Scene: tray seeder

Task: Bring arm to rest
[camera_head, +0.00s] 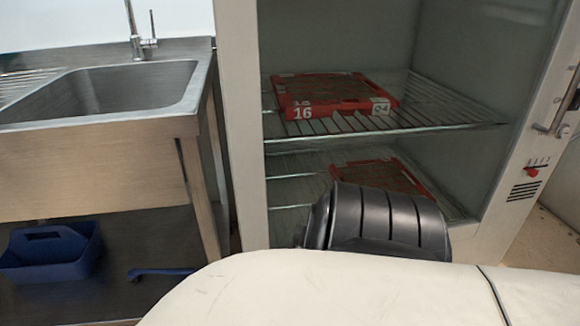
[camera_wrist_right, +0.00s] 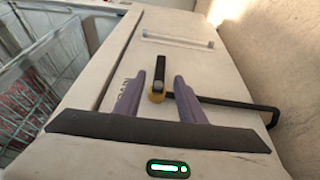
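My right gripper (camera_wrist_right: 158,76) shows in the right wrist view with its two purple fingers spread apart. I see nothing clamped between them. A black latch handle with a yellow-orange hub (camera_wrist_right: 156,97) shows between and beyond the fingers, and its bar runs right behind the right finger. I cannot tell whether the fingers touch it. In the head view one of my arms, a cream link and a black ribbed joint, crosses the lower part of the picture. Its gripper is out of that view. My left gripper is not in view.
A pale cabinet (camera_head: 240,120) stands with wire shelves (camera_head: 440,120) inside. A red tray marked 16 (camera_head: 290,102) lies on the upper shelf, another red tray (camera_head: 428,190) lower down, partly hidden by my arm. A steel sink (camera_head: 110,92) is at left, with a blue caddy (camera_head: 50,255) below.

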